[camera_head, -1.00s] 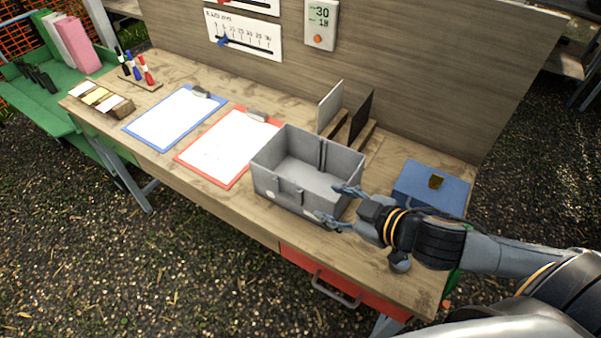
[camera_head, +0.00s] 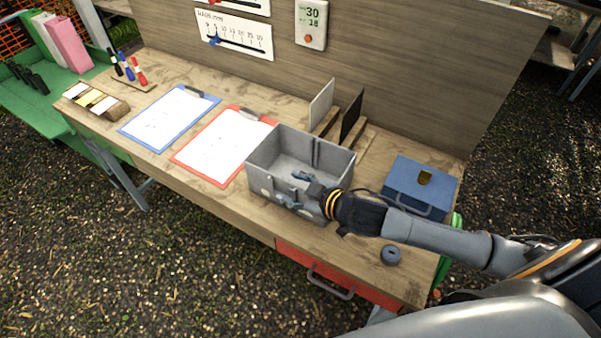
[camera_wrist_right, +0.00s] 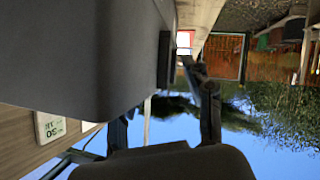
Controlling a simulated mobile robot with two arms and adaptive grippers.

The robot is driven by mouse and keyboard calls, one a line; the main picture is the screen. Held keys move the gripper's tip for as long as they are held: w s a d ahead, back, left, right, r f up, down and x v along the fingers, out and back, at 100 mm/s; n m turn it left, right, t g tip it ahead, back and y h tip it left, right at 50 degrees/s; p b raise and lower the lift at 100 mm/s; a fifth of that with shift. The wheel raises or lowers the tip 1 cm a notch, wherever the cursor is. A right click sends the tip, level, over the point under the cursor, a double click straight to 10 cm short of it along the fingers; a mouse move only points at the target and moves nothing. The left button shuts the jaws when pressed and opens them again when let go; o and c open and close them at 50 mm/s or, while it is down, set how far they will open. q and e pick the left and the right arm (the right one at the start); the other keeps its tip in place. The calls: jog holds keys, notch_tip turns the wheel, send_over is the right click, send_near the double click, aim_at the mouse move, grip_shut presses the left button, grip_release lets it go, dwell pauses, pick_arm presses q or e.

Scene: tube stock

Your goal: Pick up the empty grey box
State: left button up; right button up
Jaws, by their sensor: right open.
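The grey box (camera_head: 262,178) is open-topped and stands upright on the wooden table. The part of its inside that shows is empty. My right gripper (camera_head: 296,190) is open at the box's front wall, near its right end. One finger shows over the inside of the box and the other in front of the wall. I cannot tell whether they touch it. The right wrist view shows a large grey wall of the box (camera_wrist_right: 80,60) close by, with the open fingers (camera_wrist_right: 162,118) beyond. My left gripper is out of view.
A red clipboard (camera_head: 215,155) lies just left of the box. Upright panels in a wooden holder (camera_head: 325,125) stand behind it. A blue box (camera_head: 420,190) and a small dark round object (camera_head: 391,256) sit to the right. A red drawer (camera_head: 300,262) is below the table edge.

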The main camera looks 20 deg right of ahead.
jog(key=shift+x, duration=1)
